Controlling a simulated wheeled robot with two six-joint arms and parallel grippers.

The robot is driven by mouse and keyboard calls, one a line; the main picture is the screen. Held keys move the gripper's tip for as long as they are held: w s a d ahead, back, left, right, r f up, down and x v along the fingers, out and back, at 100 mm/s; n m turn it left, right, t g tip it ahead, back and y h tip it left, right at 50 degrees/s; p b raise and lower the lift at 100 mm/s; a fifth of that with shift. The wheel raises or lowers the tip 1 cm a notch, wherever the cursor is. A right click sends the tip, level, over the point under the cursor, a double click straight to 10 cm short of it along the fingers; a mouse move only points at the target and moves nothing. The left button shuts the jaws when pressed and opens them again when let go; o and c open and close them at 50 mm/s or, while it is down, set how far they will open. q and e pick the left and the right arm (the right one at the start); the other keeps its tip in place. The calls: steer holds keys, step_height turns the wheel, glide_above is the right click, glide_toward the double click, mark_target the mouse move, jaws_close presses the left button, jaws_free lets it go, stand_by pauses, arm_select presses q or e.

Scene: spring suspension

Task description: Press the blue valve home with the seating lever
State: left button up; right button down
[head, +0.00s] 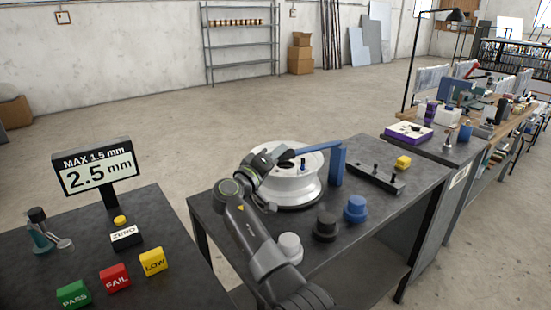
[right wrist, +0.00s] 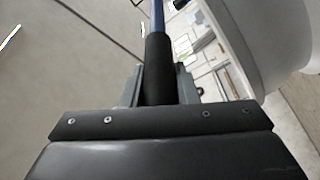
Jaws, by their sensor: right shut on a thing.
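The seating lever (head: 318,147) is a blue bar that runs from a blue post (head: 337,168) across the top of a pale round housing (head: 297,190). My right gripper (head: 284,156) is shut on the lever's dark handle, at its left end. In the right wrist view, the black grip (right wrist: 158,70) sits between the jaws, with the blue bar (right wrist: 157,14) beyond. A small blue part (head: 303,165), possibly the blue valve, shows in the housing under the lever; its depth cannot be told. A display (head: 96,168) reads 2.5 mm, with MAX 1.5 mm above. My left gripper is out of view.
White (head: 290,247), black (head: 325,227) and blue (head: 355,209) stepped round pieces stand at the table's front. A dark rack (head: 374,178) and a yellow block (head: 403,162) lie right. PASS (head: 74,294), FAIL (head: 115,278) and LOW (head: 153,261) blocks stand left, near a ZERO button (head: 120,220).

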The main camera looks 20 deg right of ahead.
stand_by(0.3)
steer(key=c, duration=1.1)
jaws_free()
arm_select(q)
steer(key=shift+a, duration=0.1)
arm_select(e)
steer(key=shift+f, duration=0.1)
